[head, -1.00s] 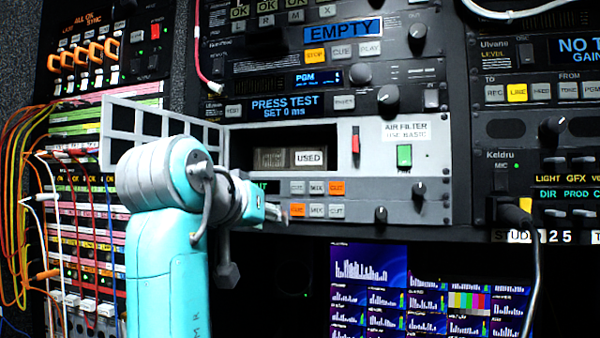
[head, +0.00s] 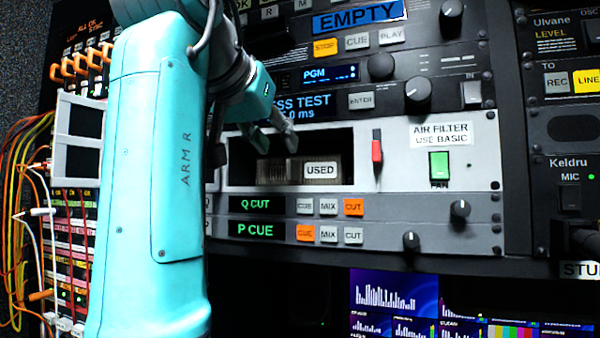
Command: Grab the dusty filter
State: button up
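The dusty filter (head: 338,172) sits inside the dark open slot of the air filter panel (head: 466,168). Its front looks pleated and grey-brown and bears a white label reading USED. My gripper (head: 273,141) is at the upper left of the slot opening, above the filter's left part. Two fingers show apart with nothing between them. How far the fingertips reach into the slot is hard to tell. My arm covers the panel's left end.
A grey grille door (head: 77,140) stands swung open at the left. A red switch (head: 376,150) and a green FAN switch (head: 439,165) are right of the slot. Button rows (head: 330,206) lie just below. Cables (head: 25,180) hang at far left.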

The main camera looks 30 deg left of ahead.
aim_at(289, 157)
jog(key=shift+x, duration=2.9)
jog(key=shift+d, duration=0.1)
grip_shut()
